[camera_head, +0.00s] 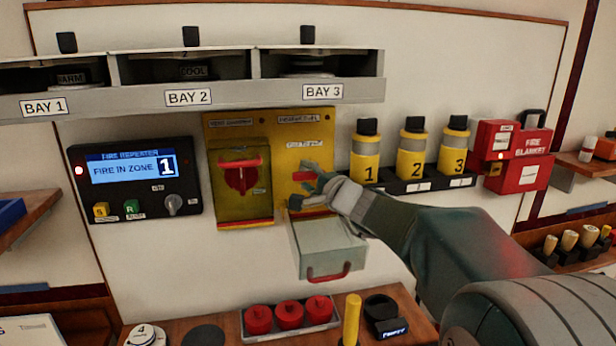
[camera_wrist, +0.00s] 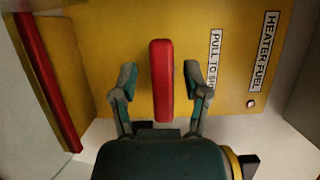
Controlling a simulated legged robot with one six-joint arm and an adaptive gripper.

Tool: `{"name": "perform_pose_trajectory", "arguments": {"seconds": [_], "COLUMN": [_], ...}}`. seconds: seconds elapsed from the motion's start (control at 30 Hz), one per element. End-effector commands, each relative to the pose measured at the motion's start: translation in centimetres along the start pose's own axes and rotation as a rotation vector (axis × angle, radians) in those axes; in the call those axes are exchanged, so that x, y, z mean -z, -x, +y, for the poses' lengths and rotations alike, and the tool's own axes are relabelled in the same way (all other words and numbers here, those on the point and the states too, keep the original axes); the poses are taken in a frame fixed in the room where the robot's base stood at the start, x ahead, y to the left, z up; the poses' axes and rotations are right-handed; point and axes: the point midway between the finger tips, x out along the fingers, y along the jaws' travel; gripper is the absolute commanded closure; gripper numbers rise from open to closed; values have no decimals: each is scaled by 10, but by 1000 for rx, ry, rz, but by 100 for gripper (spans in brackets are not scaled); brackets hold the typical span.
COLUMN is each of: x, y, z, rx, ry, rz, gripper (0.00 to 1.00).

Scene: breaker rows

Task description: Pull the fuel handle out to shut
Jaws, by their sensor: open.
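The fuel handle is a red bar (camera_wrist: 161,80) on the yellow panel, beside labels reading "HEATER FUEL" and "PULL TO SH...", the rest of which is hidden. In the wrist view my gripper (camera_wrist: 161,82) is open, with one finger on each side of the bar and a visible gap on both sides. In the head view my gripper (camera_head: 314,184) is at the right half of the yellow panel (camera_head: 268,124) and covers part of the handle (camera_head: 317,203). I cannot tell how far the handle stands out from the panel.
Left of the handle is a yellow-framed cover (camera_head: 244,206) over a red switch. Numbered yellow bottles (camera_head: 411,160) stand to the right. The bay shelf (camera_head: 190,100) runs above.

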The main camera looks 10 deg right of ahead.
Motion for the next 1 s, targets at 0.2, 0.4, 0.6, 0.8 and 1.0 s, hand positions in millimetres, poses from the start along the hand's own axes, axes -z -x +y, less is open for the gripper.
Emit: {"name": "perform_pose_trajectory", "arguments": {"seconds": [0.2,0.4,0.6,0.8,1.0], "x": [0,0,-2,-12,-17], "y": [0,0,8,32,42], "z": [0,0,0,0,2], "rx": [0,0,-1,-2,-4], "ry": [0,0,1,1,0], "rz": [0,0,1,1,0], "gripper": [62,100,100,100,100]}}
